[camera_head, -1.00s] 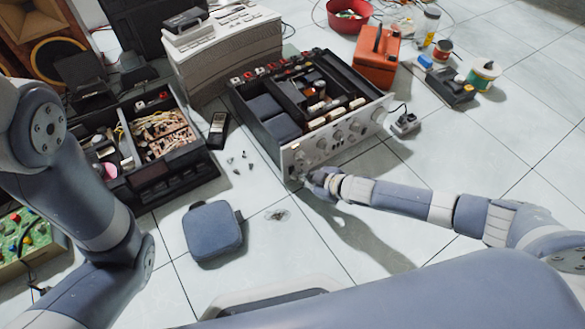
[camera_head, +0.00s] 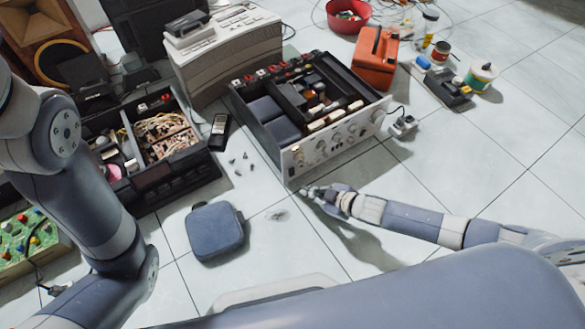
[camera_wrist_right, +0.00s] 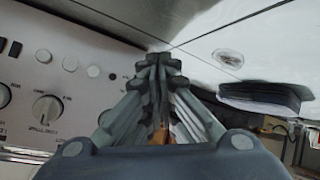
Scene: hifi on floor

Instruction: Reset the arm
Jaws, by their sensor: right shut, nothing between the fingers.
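My right arm (camera_head: 425,220) reaches in from the right, low over the tiled floor. Its gripper (camera_head: 306,190) is shut and empty, just in front of the lower left corner of the open hifi amplifier (camera_head: 335,142). A small gap shows between the fingertips and the silver front panel. In the right wrist view the closed fingers (camera_wrist_right: 160,68) point along the knobbed panel (camera_wrist_right: 62,85), which lies to their left. My left arm (camera_head: 75,200) is folded at the left edge; its gripper is out of the picture.
A blue-grey pouch (camera_head: 214,232) lies on the floor left of the gripper. Small screws (camera_head: 240,163) and a handheld meter (camera_head: 219,130) lie behind it. A second open chassis (camera_head: 165,178) stands at left, an orange toolbox (camera_head: 376,60) at the back.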

